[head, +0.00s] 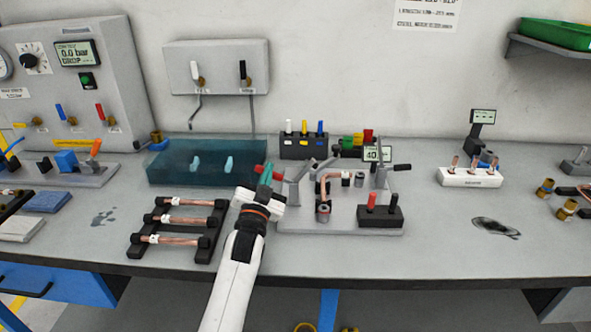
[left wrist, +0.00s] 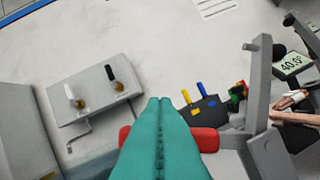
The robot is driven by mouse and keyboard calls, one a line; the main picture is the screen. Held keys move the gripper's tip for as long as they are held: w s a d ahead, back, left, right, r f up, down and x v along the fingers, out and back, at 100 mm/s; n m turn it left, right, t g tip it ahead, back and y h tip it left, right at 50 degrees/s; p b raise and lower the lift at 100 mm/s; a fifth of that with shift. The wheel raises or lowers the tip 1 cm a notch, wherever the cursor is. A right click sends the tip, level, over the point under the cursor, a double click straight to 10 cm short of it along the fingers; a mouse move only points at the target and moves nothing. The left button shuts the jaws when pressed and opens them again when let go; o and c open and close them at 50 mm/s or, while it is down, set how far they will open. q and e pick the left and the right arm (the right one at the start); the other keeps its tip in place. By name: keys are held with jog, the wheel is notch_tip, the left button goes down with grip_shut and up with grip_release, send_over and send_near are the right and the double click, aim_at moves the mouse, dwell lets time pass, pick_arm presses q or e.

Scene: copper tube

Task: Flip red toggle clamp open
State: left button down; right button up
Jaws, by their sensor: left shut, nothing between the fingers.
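The red handle of the toggle clamp (left wrist: 206,139) lies crosswise behind my left fingers in the left wrist view, showing on both sides of them. Its grey metal arm (left wrist: 258,105) stands to the right. My left gripper (head: 266,174), with teal fingers (left wrist: 160,125), is shut and empty. I cannot tell whether the fingers touch the handle. My right gripper is not in view.
A bent copper tube (head: 323,184) stands on the fixture, with a black-handled clamp (head: 400,167) to its right. A black rack with copper tubes (head: 180,219) lies left of my arm. A translucent blue tank (head: 160,166) is behind it. The front right bench is mostly clear.

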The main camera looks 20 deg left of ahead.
pick_arm(q)
jog(key=shift+a+f+n, duration=0.15)
jog(key=shift+f+n, duration=0.1)
jog(key=shift+n, duration=0.35)
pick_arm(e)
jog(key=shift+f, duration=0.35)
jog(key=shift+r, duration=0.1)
